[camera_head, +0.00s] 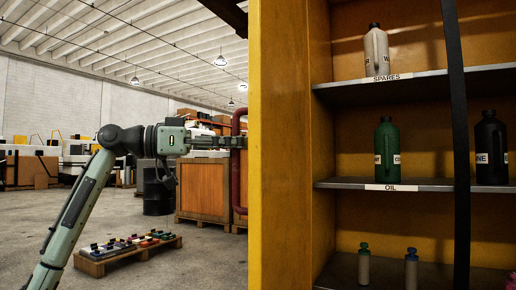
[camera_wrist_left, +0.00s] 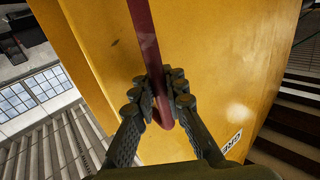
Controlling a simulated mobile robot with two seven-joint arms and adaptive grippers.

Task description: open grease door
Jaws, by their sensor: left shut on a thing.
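My left gripper (camera_wrist_left: 160,98) is shut on a dark red bar handle (camera_wrist_left: 145,42) in the left wrist view. The handle runs along a yellow panel that bears a partly visible label starting "GRE" (camera_wrist_left: 234,139), the grease door (camera_wrist_left: 215,60). In the head view the left gripper (camera_head: 238,143) meets the red handle (camera_head: 240,182) just left of the yellow panel's edge (camera_head: 280,150). The panel hides part of the handle's side there. How far the door stands open cannot be told. My right gripper is not in view.
The yellow cabinet's shelves stand at right, labelled SPARES (camera_head: 382,78) and OIL (camera_head: 391,187), with a grey bottle (camera_head: 376,50), a green bottle (camera_head: 387,150) and a black bottle (camera_head: 490,148). A low pallet (camera_head: 125,255) lies on the floor at left. Open floor surrounds it.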

